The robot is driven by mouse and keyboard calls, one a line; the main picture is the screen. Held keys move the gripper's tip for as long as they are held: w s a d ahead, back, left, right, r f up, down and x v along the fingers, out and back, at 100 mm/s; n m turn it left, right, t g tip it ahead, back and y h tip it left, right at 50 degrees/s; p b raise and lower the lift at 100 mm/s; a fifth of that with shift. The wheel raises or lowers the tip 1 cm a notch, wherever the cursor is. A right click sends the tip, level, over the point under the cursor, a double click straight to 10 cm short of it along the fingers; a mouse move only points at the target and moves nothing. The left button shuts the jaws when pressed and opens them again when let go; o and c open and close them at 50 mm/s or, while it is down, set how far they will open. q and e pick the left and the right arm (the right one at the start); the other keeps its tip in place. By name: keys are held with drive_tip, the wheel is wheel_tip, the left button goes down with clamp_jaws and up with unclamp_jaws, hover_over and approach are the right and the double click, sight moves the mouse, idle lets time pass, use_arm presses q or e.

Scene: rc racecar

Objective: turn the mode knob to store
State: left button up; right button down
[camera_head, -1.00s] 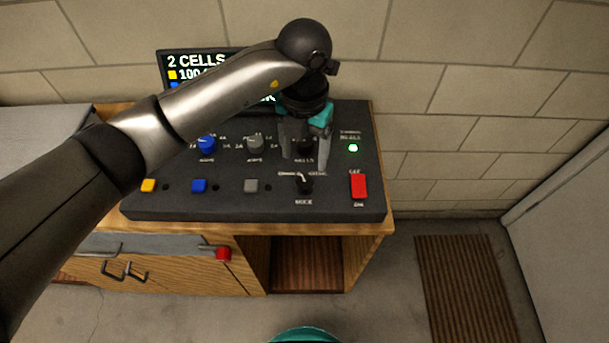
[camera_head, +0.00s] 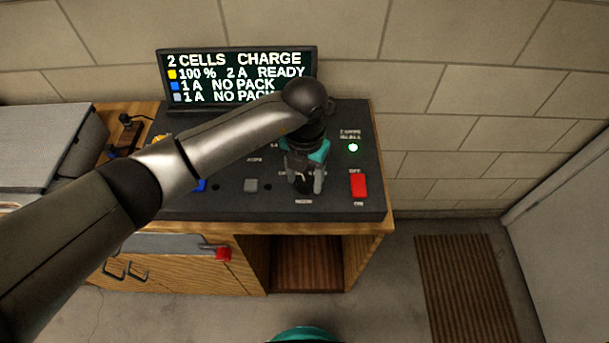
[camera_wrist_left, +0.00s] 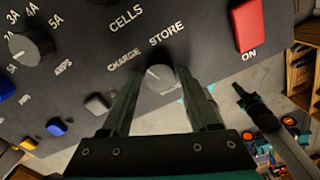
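The black mode knob (camera_wrist_left: 160,80) is on the charger's sloping dark panel (camera_head: 340,205), between the CHARGE and STORE labels in the left wrist view. Its pale mark appears to point up-left, toward CHARGE. My left gripper (camera_head: 304,184) is over the knob in the head view and hides most of it. In the left wrist view the two fingers of the left gripper (camera_wrist_left: 158,88) stand apart on either side of the knob, with gaps visible. The display (camera_head: 238,75) reads "2 CELLS CHARGE". What seems to be my right gripper (camera_wrist_left: 250,105) shows small in the left wrist view.
A red switch (camera_head: 359,185) and a lit green lamp (camera_head: 353,147) are right of the gripper. A grey button (camera_head: 251,185) is to its left. My left arm covers the panel's left part. The charger stands on a wooden cabinet (camera_head: 355,245) against a block wall.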

use_arm(q)
clamp_jaws()
drive_tip(key=shift+m, duration=0.3)
drive_tip(key=m+b, duration=0.3)
drive_tip(key=m, duration=0.1)
drive_tip(key=shift+w+f+b, duration=0.1)
drive_tip(key=shift+b, duration=0.25)
drive_tip(key=shift+m+b, duration=1.45)
drive_tip(key=shift+m, duration=0.25)
drive_tip(key=shift+o, duration=1.5)
unclamp_jaws()
